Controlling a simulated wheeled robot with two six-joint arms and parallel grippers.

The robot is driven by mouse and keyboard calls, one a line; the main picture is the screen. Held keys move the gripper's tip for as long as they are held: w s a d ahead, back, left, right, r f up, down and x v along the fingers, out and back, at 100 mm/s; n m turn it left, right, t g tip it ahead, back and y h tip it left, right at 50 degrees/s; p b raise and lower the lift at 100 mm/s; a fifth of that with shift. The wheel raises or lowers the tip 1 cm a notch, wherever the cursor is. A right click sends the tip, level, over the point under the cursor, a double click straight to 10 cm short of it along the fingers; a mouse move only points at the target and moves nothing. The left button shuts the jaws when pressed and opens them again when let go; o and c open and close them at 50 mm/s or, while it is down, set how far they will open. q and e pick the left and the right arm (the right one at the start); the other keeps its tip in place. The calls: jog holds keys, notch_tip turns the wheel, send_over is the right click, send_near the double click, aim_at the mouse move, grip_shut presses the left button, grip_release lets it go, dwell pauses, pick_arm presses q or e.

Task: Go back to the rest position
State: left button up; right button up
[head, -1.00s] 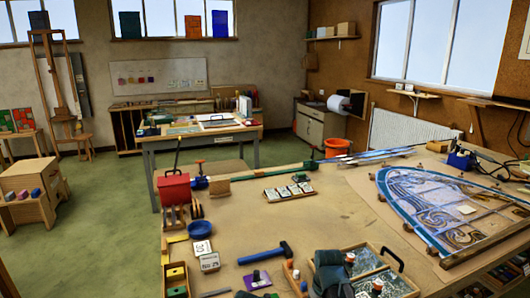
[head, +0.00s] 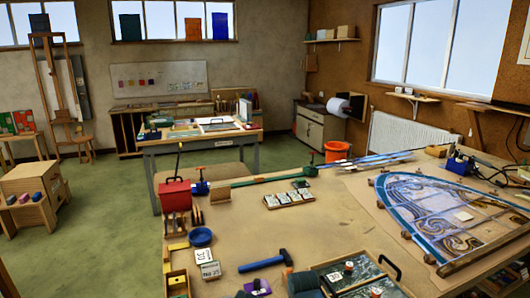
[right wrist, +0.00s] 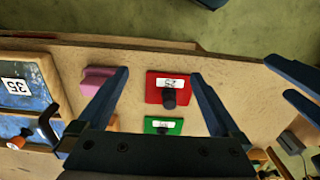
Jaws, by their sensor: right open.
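My right gripper (right wrist: 160,74) is open and empty in the right wrist view, its two dark blue fingers spread above the worktable (right wrist: 255,100). A red block (right wrist: 155,94) with a white label and black knob shows between the fingers. A green block (right wrist: 152,125) with a label lies below it in the picture. A pink block (right wrist: 97,80) is beside the left finger.
The leaded panel (head: 440,210) lies at right. Two dark blue bars (right wrist: 290,70) show at the right wrist view's edge; I cannot tell what they are.

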jog(key=shift+s+a+r, duration=0.15)
jog(key=shift+s+a, duration=0.7)
jog(key=shift+s+a+r, duration=0.1)
jog(key=shift+s+a, duration=0.7)
